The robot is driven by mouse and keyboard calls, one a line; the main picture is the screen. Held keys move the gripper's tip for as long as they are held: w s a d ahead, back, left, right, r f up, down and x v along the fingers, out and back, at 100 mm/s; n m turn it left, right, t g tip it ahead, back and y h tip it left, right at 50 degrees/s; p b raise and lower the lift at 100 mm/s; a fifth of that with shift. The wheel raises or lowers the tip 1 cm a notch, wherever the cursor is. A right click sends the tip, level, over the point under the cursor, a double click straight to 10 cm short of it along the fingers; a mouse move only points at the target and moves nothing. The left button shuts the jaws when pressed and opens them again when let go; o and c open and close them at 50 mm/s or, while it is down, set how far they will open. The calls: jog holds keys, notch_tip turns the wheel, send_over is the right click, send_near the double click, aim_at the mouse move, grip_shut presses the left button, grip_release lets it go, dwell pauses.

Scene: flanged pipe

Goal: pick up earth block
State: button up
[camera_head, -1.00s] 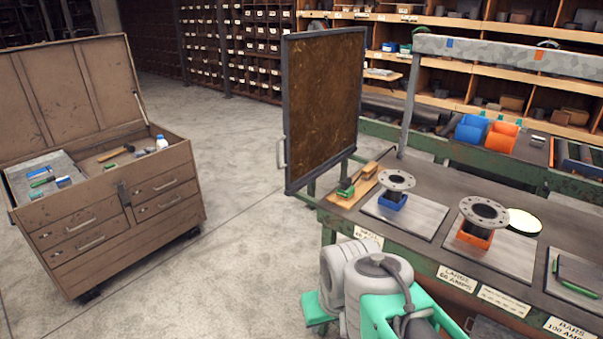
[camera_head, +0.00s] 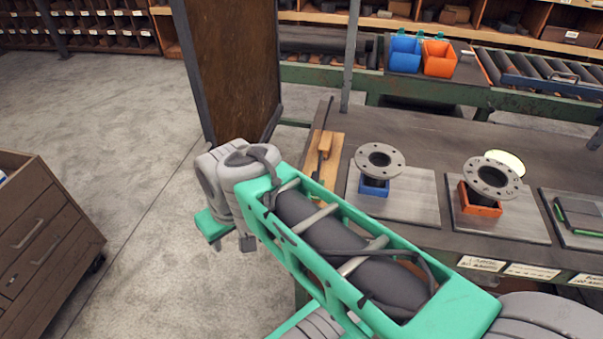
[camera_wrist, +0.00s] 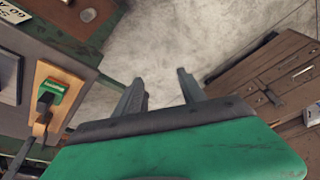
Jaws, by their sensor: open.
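In the wrist view, a small green block (camera_wrist: 52,91) with a dark part beside it sits on a light wooden board (camera_wrist: 62,75) at the left. It may be the earth block; no label on it can be read. In the head view, the board (camera_head: 334,160) lies at the bench's left end, with a wooden piece (camera_head: 325,144) on it. My arm hides the board's near end there. My gripper (camera_wrist: 160,78) is open and empty, over the bare floor and to the right of the board in the wrist view. The head view does not show its fingers.
A framed brown panel (camera_head: 232,70) rises beside the bench. A brown tool chest (camera_head: 40,235) stands left, with clear floor between.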

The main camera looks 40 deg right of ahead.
jog(key=shift+o, duration=1.4)
jog(key=w+d+n+y+b, duration=0.1)
jog(key=w+d+b, duration=0.1)
jog(key=w+d, duration=0.2)
jog(key=shift+w+d, duration=0.15)
jog(key=shift+w, duration=0.65)
jog(key=o, duration=0.3)
jog(key=w+d+n+y+b, duration=0.1)
jog(key=w+d+n+b, duration=0.1)
jog(key=d, duration=0.8)
jog(key=shift+w+d+n+y, duration=0.3)
jog(key=shift+w+d, duration=0.1)
jog(key=shift+w, duration=0.1)
jog(key=n+t+y+b, duration=0.1)
jog(key=n+t+b, duration=0.1)
jog(key=n, duration=0.1)
send_near(318, 181)
jog(key=w+f, duration=0.3)
jog(key=f, duration=0.2)
jog(key=shift+a+f+n+b, duration=0.15)
jog(key=shift+n+b, duration=0.15)
jog(key=shift+b, duration=0.05)
jog(key=x, duration=0.2)
jog(key=b+x, duration=0.1)
jog(key=x, duration=0.1)
jog(key=b+x, duration=0.1)
jog(key=x, duration=0.1)
jog(key=shift+a+f, duration=0.25)
jog(key=shift+a, duration=0.25)
